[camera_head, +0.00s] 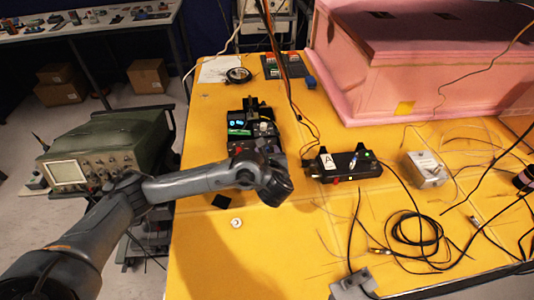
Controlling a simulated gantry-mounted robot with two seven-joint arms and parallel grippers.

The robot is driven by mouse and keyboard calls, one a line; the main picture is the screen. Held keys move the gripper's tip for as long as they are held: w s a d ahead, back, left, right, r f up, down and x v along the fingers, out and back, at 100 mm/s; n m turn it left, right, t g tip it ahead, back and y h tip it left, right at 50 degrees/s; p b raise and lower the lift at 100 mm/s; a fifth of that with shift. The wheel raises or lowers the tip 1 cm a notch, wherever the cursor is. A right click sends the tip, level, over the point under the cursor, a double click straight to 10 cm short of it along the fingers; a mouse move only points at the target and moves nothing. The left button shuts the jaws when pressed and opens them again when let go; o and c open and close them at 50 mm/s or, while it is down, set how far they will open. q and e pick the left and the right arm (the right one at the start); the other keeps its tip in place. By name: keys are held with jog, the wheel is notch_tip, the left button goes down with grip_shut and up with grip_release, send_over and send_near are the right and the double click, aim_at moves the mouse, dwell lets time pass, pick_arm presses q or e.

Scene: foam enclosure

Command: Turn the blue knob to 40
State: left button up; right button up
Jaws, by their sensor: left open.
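My left arm comes in from the left, and its dark gripper (277,189) is over the yellow table, just in front of a black device with a lit green screen (240,131). The gripper is open, with nothing visible in it. The gripper hides part of the device's front. My right gripper is not in view.
A pink foam enclosure (350,70) stands at the back right. A silver box (425,169) and loose black cables (418,236) lie on the right. An oscilloscope (100,155) stands left of the yellow table (215,255). The table's front left is mostly clear.

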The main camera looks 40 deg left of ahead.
pick_arm(q)
grip_shut()
jog(key=shift+r+p, duration=0.15)
jog(key=shift+p, duration=0.35)
jog(key=m+p, duration=0.1)
jog(key=p, duration=0.2)
jog(key=m+g+y+p, duration=0.1)
jog(key=m+p, duration=0.1)
jog(key=p, duration=0.1)
jog(key=shift+w+d+r+g+y+p, duration=0.1)
jog(key=shift+w+d+g+y+p, duration=0.1)
jog(key=shift+g+y+p, duration=0.15)
jog(key=shift+m+p, duration=0.5)
jog(key=shift+p, duration=0.15)
jog(key=shift+f+m+g+y+p, duration=0.25)
jog(key=shift+m+g+y+p, duration=0.15)
jog(key=shift+p, duration=0.1)
grip_release()
jog(key=shift+f, duration=0.1)
jog(key=shift+d, duration=0.1)
